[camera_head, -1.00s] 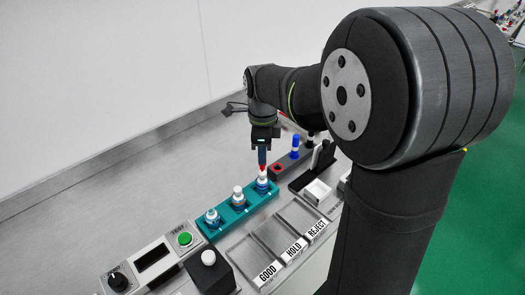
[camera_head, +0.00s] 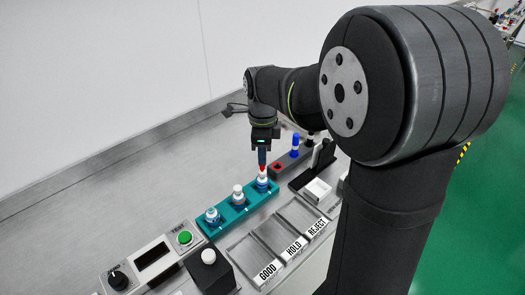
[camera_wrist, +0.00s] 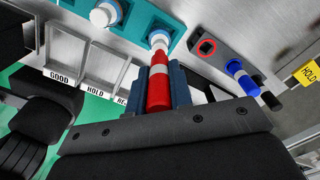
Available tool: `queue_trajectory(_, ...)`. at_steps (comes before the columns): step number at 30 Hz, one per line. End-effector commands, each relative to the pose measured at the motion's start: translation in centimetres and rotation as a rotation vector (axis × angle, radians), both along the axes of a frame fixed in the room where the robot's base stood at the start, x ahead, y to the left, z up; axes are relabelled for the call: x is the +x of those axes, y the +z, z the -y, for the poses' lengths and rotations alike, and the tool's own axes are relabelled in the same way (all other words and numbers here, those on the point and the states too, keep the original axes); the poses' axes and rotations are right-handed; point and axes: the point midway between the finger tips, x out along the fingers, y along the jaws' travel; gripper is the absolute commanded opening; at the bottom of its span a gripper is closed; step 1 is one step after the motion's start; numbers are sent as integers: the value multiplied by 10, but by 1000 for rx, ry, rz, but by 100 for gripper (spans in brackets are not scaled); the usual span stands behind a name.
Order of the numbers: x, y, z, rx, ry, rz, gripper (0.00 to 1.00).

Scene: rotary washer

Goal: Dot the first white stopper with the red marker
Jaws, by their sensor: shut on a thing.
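My gripper (camera_head: 262,157) is shut on the red marker (camera_wrist: 158,88), which points tip-down. The marker stands over the vial at the right end of the teal rack (camera_head: 222,228). Its tip is at that vial's white stopper (camera_wrist: 158,37); I cannot tell whether they touch, and the marker partly hides the stopper in the head view. The middle vial's white stopper (camera_head: 238,189) and the left-end vial's white stopper (camera_head: 211,213) are uncovered. Each vial stands upright in the rack.
A dark marker holder with a red-ringed empty hole (camera_wrist: 207,47) and a blue marker (camera_head: 295,142) stands close to the right. Trays labelled GOOD (camera_head: 267,270), HOLD and REJECT lie in front. A TEST box with a green button (camera_head: 185,237) is at left.

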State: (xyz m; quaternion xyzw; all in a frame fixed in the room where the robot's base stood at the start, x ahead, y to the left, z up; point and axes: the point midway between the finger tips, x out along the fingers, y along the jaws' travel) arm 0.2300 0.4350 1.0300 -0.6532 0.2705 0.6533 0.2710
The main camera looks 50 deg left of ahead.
Motion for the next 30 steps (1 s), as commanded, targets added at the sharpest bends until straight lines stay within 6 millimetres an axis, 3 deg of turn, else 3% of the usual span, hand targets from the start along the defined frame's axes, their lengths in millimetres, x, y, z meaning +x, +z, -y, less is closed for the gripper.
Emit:
queue_trajectory(17, 0, 0, 0, -1, 0, -1, 0)
queue_trajectory(30, 0, 33, 0, 0, 0, 0, 0)
